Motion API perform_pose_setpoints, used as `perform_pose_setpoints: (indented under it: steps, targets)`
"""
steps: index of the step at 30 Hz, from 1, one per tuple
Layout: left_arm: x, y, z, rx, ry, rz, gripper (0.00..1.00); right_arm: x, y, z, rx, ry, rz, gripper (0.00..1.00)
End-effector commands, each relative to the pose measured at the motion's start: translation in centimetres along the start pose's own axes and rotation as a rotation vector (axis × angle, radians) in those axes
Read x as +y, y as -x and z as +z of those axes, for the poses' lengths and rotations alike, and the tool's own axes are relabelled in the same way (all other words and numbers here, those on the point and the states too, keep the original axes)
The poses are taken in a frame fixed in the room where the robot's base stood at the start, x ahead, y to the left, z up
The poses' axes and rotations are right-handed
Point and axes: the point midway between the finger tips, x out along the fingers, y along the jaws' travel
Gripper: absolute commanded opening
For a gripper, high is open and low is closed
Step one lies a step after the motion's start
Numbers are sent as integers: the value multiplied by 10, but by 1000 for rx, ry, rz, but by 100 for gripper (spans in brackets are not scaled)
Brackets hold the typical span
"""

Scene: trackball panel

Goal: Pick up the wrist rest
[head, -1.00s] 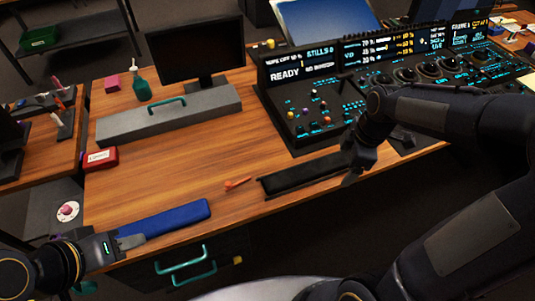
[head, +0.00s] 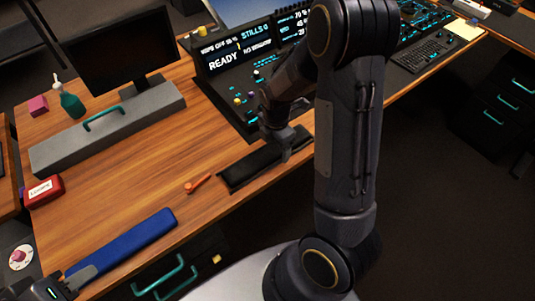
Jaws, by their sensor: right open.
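A long black padded bar, which looks like the wrist rest (head: 245,168), lies on the wooden desk along its front edge, below the control panel. My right gripper (head: 289,154) is open at the right end of this bar, pointing down. Its fingers are small and dark, so I cannot tell whether they touch the bar. A long blue bar (head: 130,243) lies further left near the front edge. My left gripper (head: 84,277) is at its near left end, with a grey finger overlapping it. The gripper is partly cut off by the frame, and its grip is unclear.
An orange tool (head: 198,183) lies just left of the black bar. The control panel (head: 235,85) stands behind it. A grey box with a teal handle (head: 60,150), a red box (head: 44,190), a green bottle (head: 71,103) and a monitor (head: 115,50) are further back. The middle desk is clear.

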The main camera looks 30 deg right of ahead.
Motion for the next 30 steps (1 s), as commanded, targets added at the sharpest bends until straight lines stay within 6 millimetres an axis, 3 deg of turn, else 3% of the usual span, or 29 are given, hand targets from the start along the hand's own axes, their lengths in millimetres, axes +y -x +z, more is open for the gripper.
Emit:
perform_pose_setpoints:
  steps: [5, 17, 25, 30]
  targets:
    - [0, 0, 0, 0, 0, 0, 36, 0, 0, 0, 0, 0, 0, 80]
    - [0, 0, 0, 0, 0, 0, 36, 0, 0, 0, 0, -1, 0, 29]
    - [0, 0, 0, 0, 0, 0, 36, 0, 2, 0, 0, -1, 1, 28]
    - [1, 2, -1, 0, 0, 0, 36, 1, 13, 0, 0, 0, 3, 28]
